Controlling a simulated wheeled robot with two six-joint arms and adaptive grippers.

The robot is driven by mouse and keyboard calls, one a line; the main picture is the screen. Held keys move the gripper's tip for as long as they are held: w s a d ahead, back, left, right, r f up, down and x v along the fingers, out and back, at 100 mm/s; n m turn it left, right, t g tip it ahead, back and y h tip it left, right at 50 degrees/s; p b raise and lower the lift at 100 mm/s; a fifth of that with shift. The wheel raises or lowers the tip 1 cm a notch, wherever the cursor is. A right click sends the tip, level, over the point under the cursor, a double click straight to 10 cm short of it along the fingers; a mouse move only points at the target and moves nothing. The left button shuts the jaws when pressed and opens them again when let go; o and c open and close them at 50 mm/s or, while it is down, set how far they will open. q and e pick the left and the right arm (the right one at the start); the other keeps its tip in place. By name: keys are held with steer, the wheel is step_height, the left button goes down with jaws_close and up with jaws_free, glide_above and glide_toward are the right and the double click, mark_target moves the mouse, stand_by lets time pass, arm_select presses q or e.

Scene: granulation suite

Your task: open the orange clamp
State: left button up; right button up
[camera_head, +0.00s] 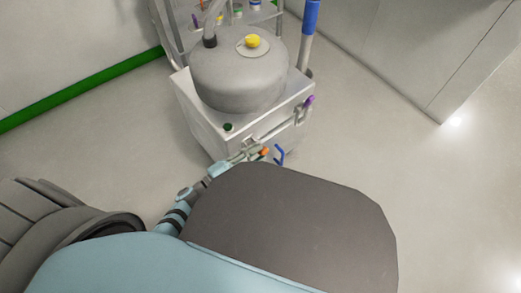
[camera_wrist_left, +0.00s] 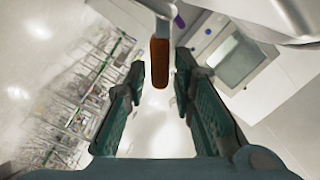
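The orange clamp (camera_head: 264,151) shows as a small orange spot low on the front of the grey metal machine. In the left wrist view it is an upright orange handle (camera_wrist_left: 159,62) hanging from a pale metal bracket (camera_wrist_left: 160,8). My left gripper (camera_head: 256,150) is at the clamp in the head view. In the left wrist view its two dark green fingers (camera_wrist_left: 161,82) are apart, one on each side of the handle's lower part, with visible gaps. My body hides part of the area below the clamp. My right gripper is in neither view.
The machine's box (camera_head: 195,113) carries a domed vessel (camera_head: 238,80) with a yellow knob (camera_head: 253,41). A purple-tipped handle (camera_head: 309,101) sits to the right on its front, and a blue bent handle (camera_head: 280,155) is just right of the clamp. Floor (camera_head: 380,140) on the right is clear.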

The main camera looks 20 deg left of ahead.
arm_select(q)
steer(key=v, duration=0.9)
steer(key=shift+s, duration=0.25)
steer(key=shift+a, duration=0.1)
